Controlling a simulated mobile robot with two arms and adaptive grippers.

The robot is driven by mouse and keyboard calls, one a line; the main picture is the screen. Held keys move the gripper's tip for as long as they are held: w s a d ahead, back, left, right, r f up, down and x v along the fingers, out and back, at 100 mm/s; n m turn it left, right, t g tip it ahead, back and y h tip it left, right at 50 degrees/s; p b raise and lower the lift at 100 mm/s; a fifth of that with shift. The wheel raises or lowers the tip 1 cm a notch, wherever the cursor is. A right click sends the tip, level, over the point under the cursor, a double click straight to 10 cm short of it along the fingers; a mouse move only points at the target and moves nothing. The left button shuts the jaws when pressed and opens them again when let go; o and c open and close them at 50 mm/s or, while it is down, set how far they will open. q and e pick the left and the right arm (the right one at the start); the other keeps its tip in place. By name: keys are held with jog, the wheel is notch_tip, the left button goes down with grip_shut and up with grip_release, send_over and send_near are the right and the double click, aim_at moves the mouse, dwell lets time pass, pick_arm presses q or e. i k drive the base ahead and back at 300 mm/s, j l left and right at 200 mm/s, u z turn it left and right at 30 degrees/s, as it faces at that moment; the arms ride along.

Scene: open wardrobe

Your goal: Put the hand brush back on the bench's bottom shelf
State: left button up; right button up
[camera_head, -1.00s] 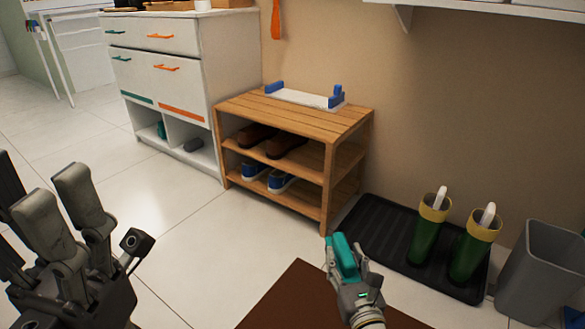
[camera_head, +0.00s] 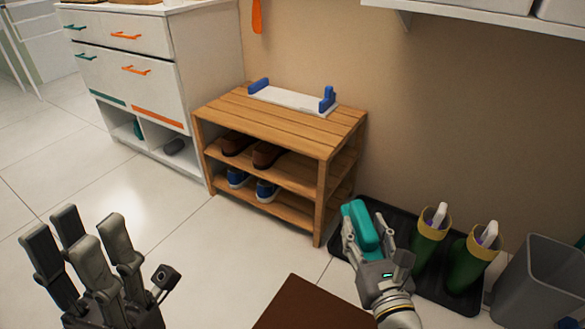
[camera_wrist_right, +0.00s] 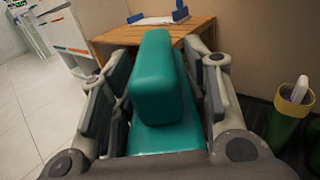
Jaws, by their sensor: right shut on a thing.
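The teal hand brush (camera_head: 361,226) is held in my right gripper (camera_head: 367,240), which is shut on it. In the right wrist view the brush (camera_wrist_right: 157,85) sits between both fingers; its underside is hidden. The wooden bench (camera_head: 318,145) stands against the wall, beyond the gripper and to its left. Its bottom shelf (camera_head: 291,210) carries blue shoes (camera_head: 266,190) toward the left, with bare boards to their right. The gripper and brush are in front of the bench's right end, apart from it. My left gripper (camera_head: 90,245) is open and empty at the lower left.
Brown shoes (camera_head: 266,156) are on the middle shelf. A white tray with blue ends (camera_head: 292,100) lies on top. A black mat (camera_head: 398,222) with green boots (camera_head: 465,262) and a grey bin (camera_head: 538,285) are at right. A white cabinet (camera_head: 205,50) stands left.

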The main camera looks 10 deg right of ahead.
aim_at(314, 207)
jog(key=i+j+z, duration=0.35)
jog(key=j, duration=0.3)
jog(key=i+j+z, duration=0.15)
jog(key=i+j, duration=0.15)
jog(key=i+j+z, duration=0.2)
jog(key=j, duration=0.25)
jog(key=i+j+z, duration=0.15)
jog(key=j, duration=0.25)
jog(key=k+j+z, duration=0.15)
jog(key=j, duration=0.3)
jog(key=k+j+z, duration=0.1)
jog(key=j, duration=0.3)
jog(key=k+j+z, duration=0.15)
jog(key=j, duration=0.25)
jog(key=k+j+z, duration=0.15)
jog(key=k+j, duration=0.15)
jog(key=j, duration=0.1)
